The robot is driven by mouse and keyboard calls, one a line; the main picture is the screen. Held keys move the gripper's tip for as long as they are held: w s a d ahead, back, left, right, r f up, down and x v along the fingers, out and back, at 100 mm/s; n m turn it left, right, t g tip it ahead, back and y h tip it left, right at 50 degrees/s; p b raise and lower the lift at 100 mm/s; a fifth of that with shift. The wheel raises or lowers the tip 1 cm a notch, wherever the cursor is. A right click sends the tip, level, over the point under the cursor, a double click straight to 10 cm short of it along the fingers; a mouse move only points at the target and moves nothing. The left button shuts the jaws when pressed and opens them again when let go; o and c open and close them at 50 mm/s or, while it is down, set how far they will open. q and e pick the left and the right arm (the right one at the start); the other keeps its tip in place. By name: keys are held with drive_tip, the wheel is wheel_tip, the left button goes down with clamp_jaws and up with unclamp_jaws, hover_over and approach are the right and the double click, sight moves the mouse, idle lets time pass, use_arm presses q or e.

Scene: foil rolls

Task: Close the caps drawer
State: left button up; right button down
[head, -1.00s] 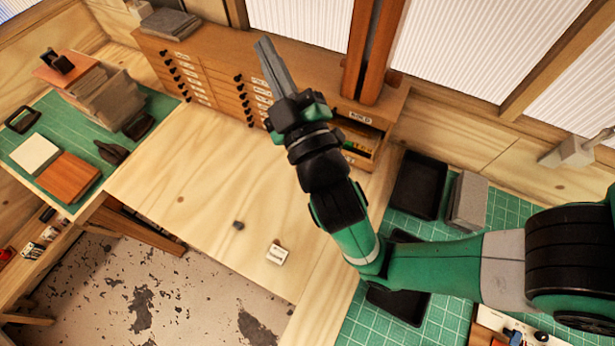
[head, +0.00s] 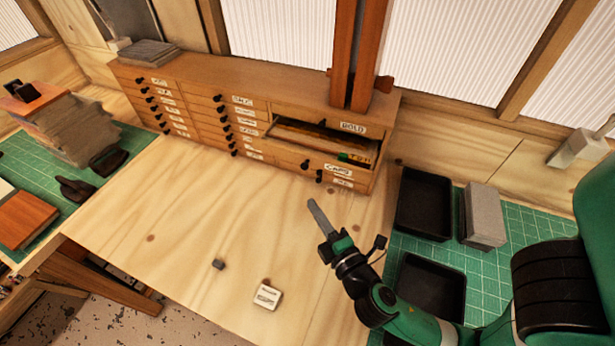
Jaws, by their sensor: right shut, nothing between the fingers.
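The caps drawer (head: 310,163), labelled CAPS, is in the right column of the wooden cabinet (head: 240,82). It is pulled out, and its inside shows behind the front, with green and yellow pieces at the right end. My right gripper (head: 314,208) is shut and empty. In the picture it is just below the drawer front, over the wooden worktop, apart from the drawer. My left gripper is not in view.
The BOLD drawer front (head: 352,127) is just above the open drawer. A grey block (head: 218,264) and a small white labelled block (head: 267,295) lie on the worktop (head: 170,215). Black trays (head: 424,204) and a grey slab (head: 484,214) are at the right. The worktop's left part is clear.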

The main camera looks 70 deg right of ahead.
drive_tip(key=w+d+p, duration=0.3)
drive_tip(key=w+d, duration=0.2)
drive_tip(key=d, duration=0.3)
drive_tip(key=shift+d, duration=0.2)
